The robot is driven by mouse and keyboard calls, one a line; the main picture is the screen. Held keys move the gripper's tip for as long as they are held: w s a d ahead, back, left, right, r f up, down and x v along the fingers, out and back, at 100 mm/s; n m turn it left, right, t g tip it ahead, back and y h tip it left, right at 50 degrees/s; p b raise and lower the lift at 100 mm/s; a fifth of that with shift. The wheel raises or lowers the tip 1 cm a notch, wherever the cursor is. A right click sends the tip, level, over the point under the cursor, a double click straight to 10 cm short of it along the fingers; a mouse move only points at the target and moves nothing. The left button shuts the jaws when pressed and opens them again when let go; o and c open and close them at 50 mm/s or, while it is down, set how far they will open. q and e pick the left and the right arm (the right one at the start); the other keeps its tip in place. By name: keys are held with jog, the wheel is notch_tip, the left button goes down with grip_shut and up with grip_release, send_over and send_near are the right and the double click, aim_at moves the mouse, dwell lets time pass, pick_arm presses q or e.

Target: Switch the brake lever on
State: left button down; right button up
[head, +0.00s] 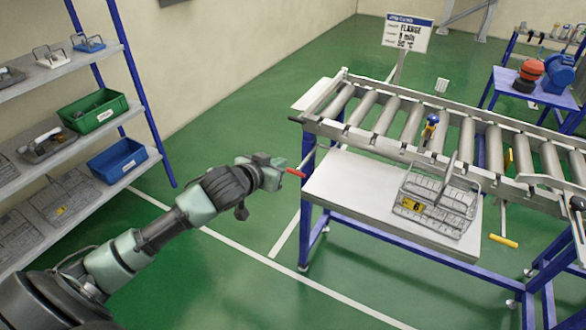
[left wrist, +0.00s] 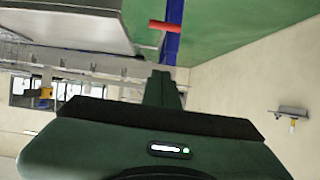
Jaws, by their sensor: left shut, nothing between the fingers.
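A red lever handle (head: 297,172) sticks out at the left end of the roller conveyor table, by its blue leg. It also shows in the left wrist view (left wrist: 167,26), at the top, in front of a blue post. My left gripper (head: 280,164) is shut and empty, just left of the red handle in the head view. I cannot tell whether it touches the handle. In the left wrist view its shut fingers (left wrist: 163,88) appear below the handle, with a visible gap in the picture. My right gripper is not in view.
The roller conveyor (head: 345,128) has a white lower shelf (head: 345,190) with a wire basket (head: 436,205). A yellow handle (head: 503,241) shows below the conveyor. A shelf rack (head: 150,155) with boxes stands at left. Green floor between rack and conveyor is clear.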

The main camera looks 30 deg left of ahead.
pick_arm(q)
jog(key=p, duration=0.1)
send_over(301, 165)
jog(key=s, duration=0.4)
notch_tip(301, 165, down, 4)
jog(key=f, duration=0.2)
jog(key=s+f+p, duration=0.1)
jog(key=f, duration=0.1)
jog(key=shift+s+f, duration=0.1)
jog(key=shift+f, duration=0.1)
